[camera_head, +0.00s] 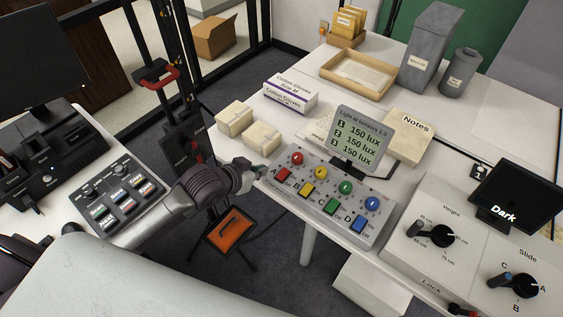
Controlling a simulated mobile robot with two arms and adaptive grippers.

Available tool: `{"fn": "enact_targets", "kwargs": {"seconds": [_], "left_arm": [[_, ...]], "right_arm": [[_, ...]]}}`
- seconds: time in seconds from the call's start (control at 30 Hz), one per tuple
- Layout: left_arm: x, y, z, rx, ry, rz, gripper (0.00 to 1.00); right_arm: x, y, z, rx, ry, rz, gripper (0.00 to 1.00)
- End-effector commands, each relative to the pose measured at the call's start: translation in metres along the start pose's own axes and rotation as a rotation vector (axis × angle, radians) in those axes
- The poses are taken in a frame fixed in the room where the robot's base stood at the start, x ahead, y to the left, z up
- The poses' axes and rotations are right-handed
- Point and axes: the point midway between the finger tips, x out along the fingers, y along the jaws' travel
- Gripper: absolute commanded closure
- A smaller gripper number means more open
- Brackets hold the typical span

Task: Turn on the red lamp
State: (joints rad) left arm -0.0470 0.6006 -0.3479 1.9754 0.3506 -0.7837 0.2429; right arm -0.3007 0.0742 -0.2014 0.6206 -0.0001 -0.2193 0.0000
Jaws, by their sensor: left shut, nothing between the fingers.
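A grey panel (318,226) on the white table carries a row of coloured domes. Its red dome (297,158) is at the left end, and a square red button (282,174) sits below it by the letter A. Yellow, green and blue domes and buttons follow to the right. I cannot tell whether the red dome is lit. My left gripper (262,171) is shut and empty, its fingertips just left of the red button at the panel's left edge; I cannot tell whether they touch it. My right gripper is not in view.
A screen (362,137) reading 150 lux on three lines stands behind the panel. Two cream blocks (262,137) and a glove box (290,97) lie behind the gripper. A panel with dials (465,240) is at right. Another button panel (117,195) is at left.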

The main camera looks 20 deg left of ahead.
Motion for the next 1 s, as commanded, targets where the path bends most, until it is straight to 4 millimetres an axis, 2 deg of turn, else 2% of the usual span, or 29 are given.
{"fn": "enact_targets", "kwargs": {"seconds": [0.1,0.4,0.53,0.67,1.0], "left_arm": [[-0.009,0.006,-0.012,0.008,0.012,0.014,1.00],[-0.008,0.006,-0.012,0.008,0.014,0.014,1.00],[-0.001,0.005,-0.012,0.007,0.013,0.012,1.00],[0.018,0.006,-0.014,0.006,0.014,0.012,1.00],[0.086,0.007,-0.015,0.006,0.015,0.013,1.00]], "right_arm": [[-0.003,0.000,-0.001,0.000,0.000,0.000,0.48],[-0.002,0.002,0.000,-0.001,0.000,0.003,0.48],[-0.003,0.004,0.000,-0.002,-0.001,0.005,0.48],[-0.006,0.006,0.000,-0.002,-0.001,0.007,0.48],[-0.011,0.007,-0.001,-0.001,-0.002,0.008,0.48]]}}
